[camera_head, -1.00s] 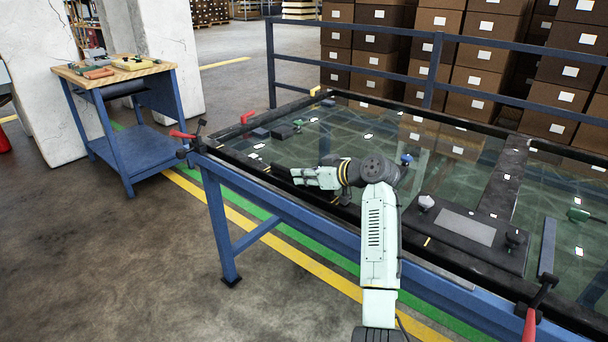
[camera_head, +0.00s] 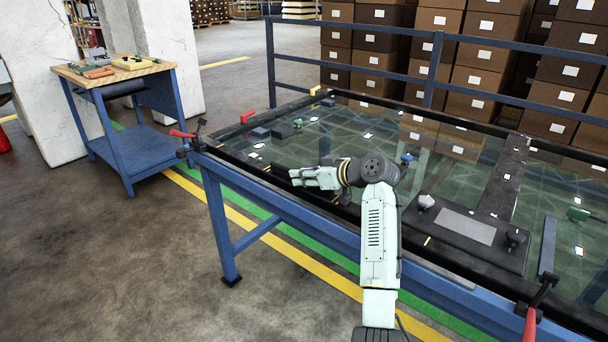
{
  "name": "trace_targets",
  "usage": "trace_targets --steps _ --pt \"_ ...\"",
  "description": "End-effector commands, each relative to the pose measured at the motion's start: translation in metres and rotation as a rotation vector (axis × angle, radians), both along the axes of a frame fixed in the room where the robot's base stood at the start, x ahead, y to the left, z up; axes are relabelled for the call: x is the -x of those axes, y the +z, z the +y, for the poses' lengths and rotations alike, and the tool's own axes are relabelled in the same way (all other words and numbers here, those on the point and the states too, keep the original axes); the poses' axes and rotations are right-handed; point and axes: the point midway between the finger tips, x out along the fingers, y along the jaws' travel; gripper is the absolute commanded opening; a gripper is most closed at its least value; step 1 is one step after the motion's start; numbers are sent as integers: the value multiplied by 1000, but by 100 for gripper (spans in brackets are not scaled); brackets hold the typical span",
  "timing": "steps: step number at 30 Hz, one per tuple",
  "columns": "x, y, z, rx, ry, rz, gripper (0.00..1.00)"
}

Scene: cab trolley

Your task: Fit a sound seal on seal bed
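My gripper (camera_head: 280,174) is at the end of my pale arm, low over the near left part of the glass-topped table (camera_head: 235,158). Its fingers are dark and small against the dark frame, so I cannot tell whether they are open or shut. I cannot make out a seal or the seal bed for certain. A black plate with a grey panel (camera_head: 466,227) and two knobs lies on the glass to the right of my arm. Small dark blocks (camera_head: 283,130) lie on the glass beyond my gripper.
Red-handled clamps sit at the table's near left corner (camera_head: 182,134) and near right edge (camera_head: 530,325). A blue trolley with a wooden top (camera_head: 120,72) stands left. Blue rails and stacked boxes are behind.

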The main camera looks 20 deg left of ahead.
Motion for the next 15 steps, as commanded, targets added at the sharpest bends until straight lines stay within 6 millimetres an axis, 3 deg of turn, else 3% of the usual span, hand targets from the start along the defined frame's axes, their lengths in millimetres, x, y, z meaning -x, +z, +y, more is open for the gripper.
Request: trace_targets --steps 5,15 --pt "0 1 0 0 -1 -2 38" --pt "0 2 -3 0 -1 -2 38"
